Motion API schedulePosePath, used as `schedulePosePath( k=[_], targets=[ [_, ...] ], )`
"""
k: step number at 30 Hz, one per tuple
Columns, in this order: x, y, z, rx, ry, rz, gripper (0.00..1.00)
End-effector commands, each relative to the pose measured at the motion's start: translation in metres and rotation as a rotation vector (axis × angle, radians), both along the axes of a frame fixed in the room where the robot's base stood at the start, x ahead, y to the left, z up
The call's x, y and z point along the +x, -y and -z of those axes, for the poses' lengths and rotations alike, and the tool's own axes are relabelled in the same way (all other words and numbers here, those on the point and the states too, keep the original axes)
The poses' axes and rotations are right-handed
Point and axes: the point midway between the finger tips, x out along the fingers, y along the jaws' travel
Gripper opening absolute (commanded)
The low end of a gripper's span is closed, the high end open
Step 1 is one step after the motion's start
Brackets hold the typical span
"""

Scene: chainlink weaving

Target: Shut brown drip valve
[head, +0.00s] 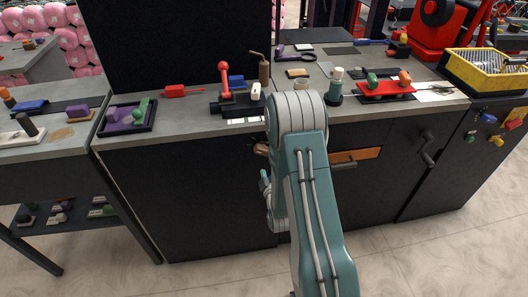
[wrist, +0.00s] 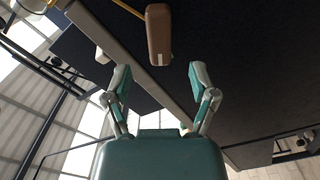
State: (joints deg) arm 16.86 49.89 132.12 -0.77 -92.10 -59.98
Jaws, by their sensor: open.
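The brown drip valve shows in the wrist view as a rounded brown handle (wrist: 158,35) near the top centre, against a dark panel. In the head view a small brown part, apparently the same valve (head: 261,149), sticks out from the black cabinet front just left of my arm, which partly hides it. My gripper (wrist: 160,76) is open and empty in the wrist view, its two teal and grey fingers spread wide. The brown handle lies beyond the fingertips, roughly centred between them, with a visible gap.
An orange panel with a handle (head: 362,156) and a dark crank (head: 427,148) are on the cabinet front, to the right.

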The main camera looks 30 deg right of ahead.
Motion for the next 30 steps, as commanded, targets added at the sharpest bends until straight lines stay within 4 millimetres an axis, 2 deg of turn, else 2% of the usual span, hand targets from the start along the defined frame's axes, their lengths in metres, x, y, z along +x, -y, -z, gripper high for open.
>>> schedulePosePath(
  k=[6, 12, 23, 24, 26, 27, 28, 29, 30],
  targets=[
    [0.040, 0.011, 0.000, 0.000, 0.002, -0.001, 0.74],
    [0.066, 0.018, 0.000, 0.001, 0.000, -0.001, 0.74],
    [0.073, 0.020, 0.000, 0.001, -0.001, -0.001, 0.74],
    [0.073, 0.020, 0.000, 0.001, -0.001, -0.001, 0.65],
    [0.073, 0.020, 0.000, 0.001, -0.001, -0.001, 0.39],
    [0.073, 0.020, 0.000, 0.001, -0.001, -0.001, 0.21],
    [0.073, 0.020, 0.000, 0.001, -0.001, -0.001, 0.07],
    [0.073, 0.020, 0.000, 0.001, -0.001, -0.001, 0.00],
    [0.073, 0.020, 0.000, 0.002, -0.002, -0.002, 0.00]
  ],
)
